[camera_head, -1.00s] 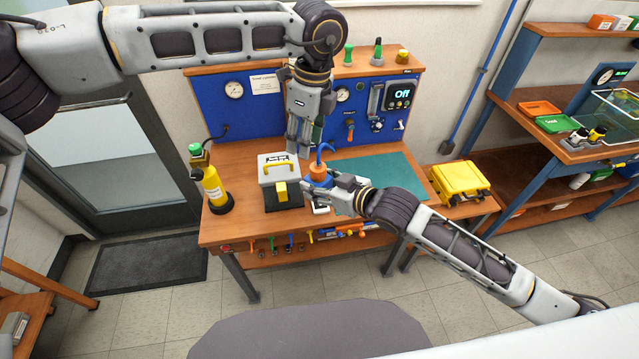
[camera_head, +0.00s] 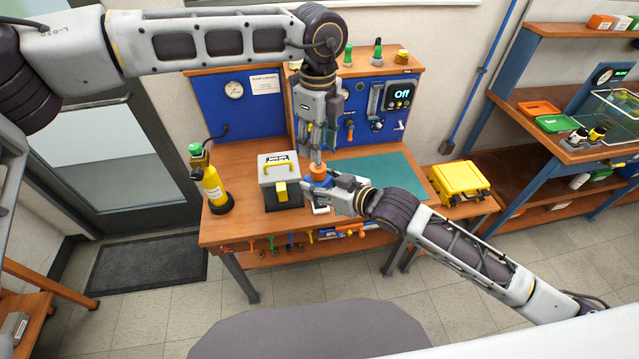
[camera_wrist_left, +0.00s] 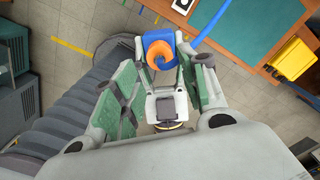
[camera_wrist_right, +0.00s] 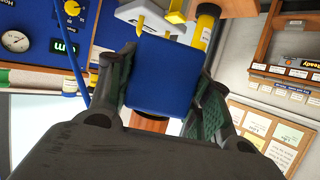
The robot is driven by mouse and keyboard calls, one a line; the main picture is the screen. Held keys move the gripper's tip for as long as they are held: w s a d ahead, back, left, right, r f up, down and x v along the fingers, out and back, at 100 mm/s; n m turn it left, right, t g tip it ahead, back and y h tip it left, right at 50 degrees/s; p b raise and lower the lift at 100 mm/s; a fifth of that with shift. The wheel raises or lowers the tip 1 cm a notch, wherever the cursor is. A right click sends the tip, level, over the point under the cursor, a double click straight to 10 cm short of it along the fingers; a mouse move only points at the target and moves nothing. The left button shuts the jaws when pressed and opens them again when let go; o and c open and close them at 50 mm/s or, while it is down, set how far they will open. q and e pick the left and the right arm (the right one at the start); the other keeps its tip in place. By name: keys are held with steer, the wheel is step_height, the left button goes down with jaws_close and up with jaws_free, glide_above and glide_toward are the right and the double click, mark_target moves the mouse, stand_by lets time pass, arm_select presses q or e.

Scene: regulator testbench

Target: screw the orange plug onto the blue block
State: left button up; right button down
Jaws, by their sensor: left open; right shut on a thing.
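The blue block (camera_head: 321,181) is held above the workbench by my right gripper (camera_head: 332,183), which is shut on it. In the right wrist view the block (camera_wrist_right: 163,75) sits between both fingers. The round orange plug (camera_head: 318,169) is at the top of the block. My left gripper (camera_head: 317,158) points straight down just above the plug. In the left wrist view its fingers are spread apart, and the plug (camera_wrist_left: 160,54) shows beyond them against the block (camera_wrist_left: 158,40). Contact between the left fingers and the plug cannot be told, nor how deep the plug sits.
A grey box with a yellow handle (camera_head: 267,168) stands left of the grippers, with a yellow bottle (camera_head: 212,188) farther left. A green mat (camera_head: 385,175) lies clear to the right, beside a yellow case (camera_head: 459,182). The blue gauge panel (camera_head: 228,108) rises behind.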

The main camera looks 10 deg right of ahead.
mark_target(318, 167)
arm_select(q)
steer(key=shift+f, duration=3.65)
steer(key=c, duration=0.8)
steer(key=shift+c, duration=0.2)
steer(key=shift+m, duration=0.3)
